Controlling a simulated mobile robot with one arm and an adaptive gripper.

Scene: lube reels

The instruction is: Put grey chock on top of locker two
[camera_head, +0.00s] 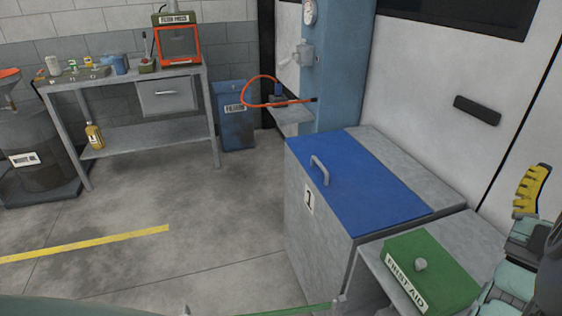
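I see no grey chock in this view. A grey locker (310,240) marked 1 stands in the middle right, with a blue lid panel (375,185) and a bar handle on top. No locker marked 2 can be read. My arm enters at the right edge with grey and teal parts. A yellow piece with dark notches (531,190) shows at its upper end. I cannot tell whether that piece is part of my gripper or a separate thing. My fingertips cannot be made out.
A green first aid box (432,275) sits on a lower grey surface beside the locker. A blue bin (233,120), a grey workbench (140,138) with a red filter press (178,45), and a dark drum (35,150) stand at the back. The floor in the middle left is clear.

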